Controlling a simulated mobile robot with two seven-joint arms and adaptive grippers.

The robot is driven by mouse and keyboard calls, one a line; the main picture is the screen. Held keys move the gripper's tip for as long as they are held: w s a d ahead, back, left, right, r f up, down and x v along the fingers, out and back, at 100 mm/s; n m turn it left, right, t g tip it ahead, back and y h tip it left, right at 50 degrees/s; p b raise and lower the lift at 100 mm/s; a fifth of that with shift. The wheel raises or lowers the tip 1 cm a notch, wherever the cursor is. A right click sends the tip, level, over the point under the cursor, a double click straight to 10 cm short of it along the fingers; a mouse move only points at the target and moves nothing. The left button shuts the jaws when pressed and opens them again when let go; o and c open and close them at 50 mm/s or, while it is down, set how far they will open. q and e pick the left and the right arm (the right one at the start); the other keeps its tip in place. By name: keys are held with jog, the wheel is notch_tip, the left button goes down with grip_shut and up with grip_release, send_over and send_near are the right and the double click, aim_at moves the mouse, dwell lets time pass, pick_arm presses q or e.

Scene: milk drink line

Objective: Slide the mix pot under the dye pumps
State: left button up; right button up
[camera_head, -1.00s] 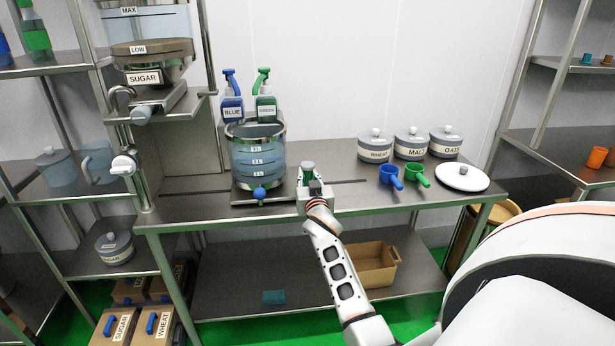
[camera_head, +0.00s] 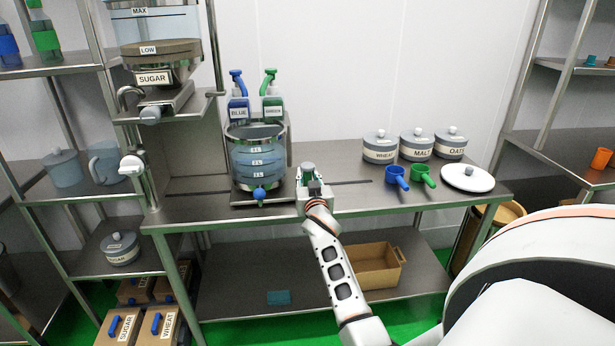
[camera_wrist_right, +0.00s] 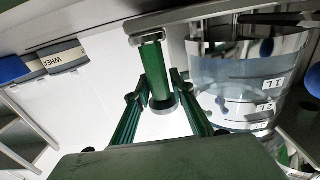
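The mix pot (camera_head: 257,163) is a clear bluish vessel with metal bands and a blue ball at its front. It stands upright on a flat base on the steel table, in front of the blue pump (camera_head: 238,108) and green pump (camera_head: 272,106). It also shows at the right of the wrist view (camera_wrist_right: 240,85). My right gripper (camera_head: 311,183) is just right of the pot. In the wrist view its fingers (camera_wrist_right: 158,95) close around an upright cylindrical handle (camera_wrist_right: 153,70) with metal ends beside the pot. My left gripper is not in view.
A rail (camera_head: 350,182) runs along the table to the right of the pot. A sugar dispenser (camera_head: 160,75) is at the left.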

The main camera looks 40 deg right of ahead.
jog(key=shift+o, duration=0.2)
notch_tip(320, 180, up, 10)
dwell(0.6)
dwell(0.5)
